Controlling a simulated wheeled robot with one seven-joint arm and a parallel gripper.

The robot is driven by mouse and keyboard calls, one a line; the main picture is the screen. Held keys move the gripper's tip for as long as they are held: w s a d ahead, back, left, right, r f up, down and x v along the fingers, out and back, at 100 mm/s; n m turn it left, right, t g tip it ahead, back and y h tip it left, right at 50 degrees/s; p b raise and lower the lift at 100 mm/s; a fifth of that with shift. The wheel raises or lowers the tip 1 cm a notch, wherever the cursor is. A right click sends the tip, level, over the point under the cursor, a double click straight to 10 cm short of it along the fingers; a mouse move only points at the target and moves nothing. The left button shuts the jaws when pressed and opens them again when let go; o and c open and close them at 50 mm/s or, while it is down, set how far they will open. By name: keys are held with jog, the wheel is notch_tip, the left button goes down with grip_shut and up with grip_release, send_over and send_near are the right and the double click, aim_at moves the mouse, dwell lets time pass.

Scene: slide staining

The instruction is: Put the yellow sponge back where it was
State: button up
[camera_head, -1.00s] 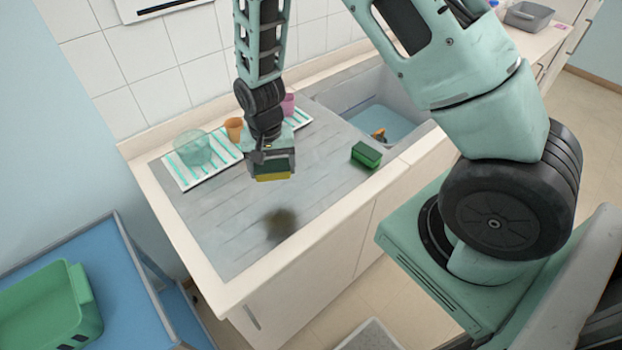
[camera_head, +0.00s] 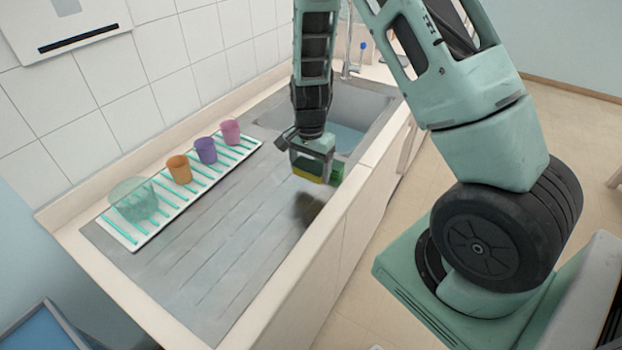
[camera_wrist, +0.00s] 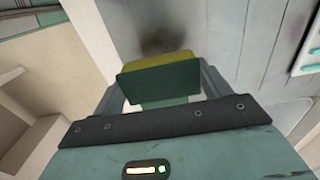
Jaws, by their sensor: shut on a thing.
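The yellow sponge (camera_head: 307,177), with a dark green layer, is held in my gripper (camera_head: 313,172). It is raised above the grey draining board (camera_head: 215,250), near the board's right side and the sink. In the wrist view the sponge (camera_wrist: 160,62) sits across the jaws, yellow edge outward and green face toward the camera. My gripper (camera_wrist: 160,85) is shut on it.
A striped white rack (camera_head: 187,203) on the left holds a clear bowl (camera_head: 134,200), an orange cup (camera_head: 179,169), a purple cup (camera_head: 205,150) and a pink cup (camera_head: 230,132). The sink (camera_head: 352,105) lies behind my gripper. The middle of the board is clear.

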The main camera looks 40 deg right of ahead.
aim_at(310, 188)
jog(key=shift+f+p, duration=0.4)
jog(key=shift+f, duration=1.8)
jog(key=shift+f, duration=0.25)
jog(key=o, duration=1)
jog(key=shift+r, duration=0.1)
jog(key=shift+c, duration=0.2)
jog(key=shift+r, duration=0.1)
